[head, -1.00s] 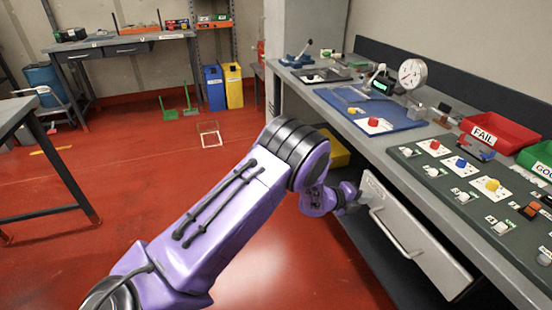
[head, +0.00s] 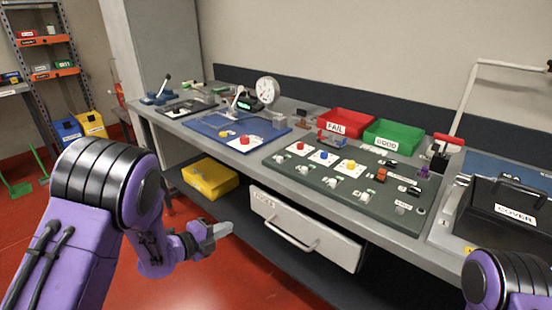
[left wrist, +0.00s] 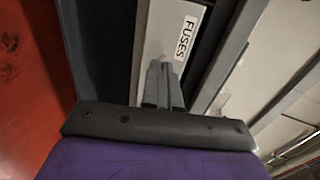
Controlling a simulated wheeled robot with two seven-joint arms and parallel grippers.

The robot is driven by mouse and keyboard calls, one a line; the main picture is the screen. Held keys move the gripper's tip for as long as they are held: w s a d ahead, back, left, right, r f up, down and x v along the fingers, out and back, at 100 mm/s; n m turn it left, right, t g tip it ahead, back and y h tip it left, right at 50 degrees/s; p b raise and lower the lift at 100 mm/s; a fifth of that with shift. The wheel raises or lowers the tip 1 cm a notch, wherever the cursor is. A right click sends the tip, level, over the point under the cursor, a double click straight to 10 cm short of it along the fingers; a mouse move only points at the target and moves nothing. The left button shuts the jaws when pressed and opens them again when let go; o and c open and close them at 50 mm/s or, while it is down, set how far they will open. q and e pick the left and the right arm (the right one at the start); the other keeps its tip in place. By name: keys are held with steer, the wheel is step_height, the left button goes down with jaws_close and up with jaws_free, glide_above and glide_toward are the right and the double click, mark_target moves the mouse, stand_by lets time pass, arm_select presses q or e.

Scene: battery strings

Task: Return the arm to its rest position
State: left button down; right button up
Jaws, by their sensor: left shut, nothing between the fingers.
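My purple left arm comes in from the left in the head view. Its gripper (head: 216,233) is shut and empty, in the air in front of the bench, to the left of the white drawer (head: 290,226). The gripper also shows in the left wrist view (left wrist: 162,75), where its fingers are together and point at the drawer front with its FUSES label (left wrist: 186,38). The drawer has a metal handle (head: 290,232) and seems shut or nearly shut. Part of my right arm (head: 508,280) shows at the lower right. Its gripper is out of view.
The bench (head: 205,138) carries a blue mat (head: 215,124), a dark green board (head: 390,200) with several coloured knobs, a red FAIL bin (head: 350,124), a green GOOD bin (head: 395,134) and a black COVER case (head: 505,212). A yellow bin (head: 210,178) sits on the lower shelf. Red floor is clear below.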

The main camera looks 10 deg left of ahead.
arm_select(q)
steer(key=s+a+f+n+g+y+p, duration=0.1)
steer(key=s+a+f+n+y, duration=0.3)
steer(key=n, duration=0.6)
steer(key=s+a+f+n+y, duration=0.1)
steer(key=s+f+n+y, duration=0.3)
steer(key=n, duration=0.6)
steer(key=s+f+n+g+y+p, duration=0.1)
steer(key=s+f+n+g, duration=0.3)
steer(key=s, duration=1)
steer(key=s+f+n+g+y+p, duration=0.1)
steer(key=s+f+n+g, duration=0.3)
steer(key=s, duration=0.9)
step_height(320, 180, down, 4)
steer(key=shift+s+f+n+g, duration=0.2)
steer(key=shift+s+n+g, duration=0.15)
steer(key=shift+n, duration=0.85)
